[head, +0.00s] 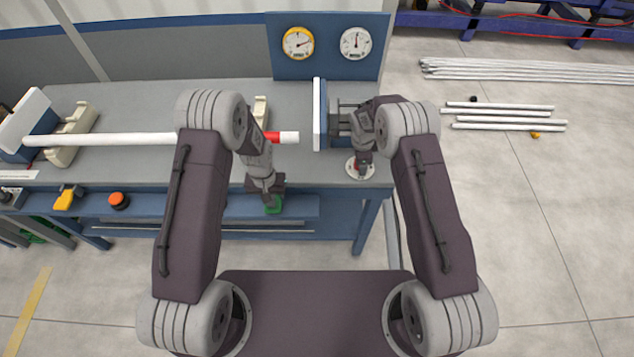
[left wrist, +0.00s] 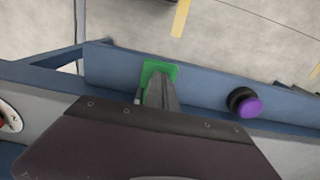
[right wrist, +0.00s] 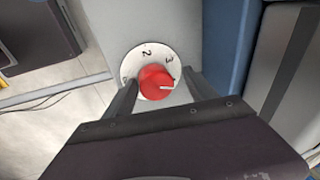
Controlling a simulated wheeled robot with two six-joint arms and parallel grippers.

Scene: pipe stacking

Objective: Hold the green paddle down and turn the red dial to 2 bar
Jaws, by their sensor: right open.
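The green paddle (head: 273,207) is at the bench's front rail, partly hidden by my left gripper (head: 268,188). In the left wrist view the green paddle (left wrist: 152,68) lies under the tips of my left fingers (left wrist: 158,80), which are together; whether they press it is hard to tell. The red dial (right wrist: 155,80) sits on a white plate (right wrist: 143,52) with digits; 2 and 3 are readable. My right gripper (right wrist: 155,93) is open, one finger on each side of the dial. In the head view the plate (head: 352,169) shows beneath it.
A yellow-rimmed gauge (head: 298,43) and a white gauge (head: 356,43) stand on the blue back panel. A white pipe (head: 110,139) with a red band lies across the bench. An orange button (head: 118,200) and yellow handle (head: 65,198) are at the front left.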

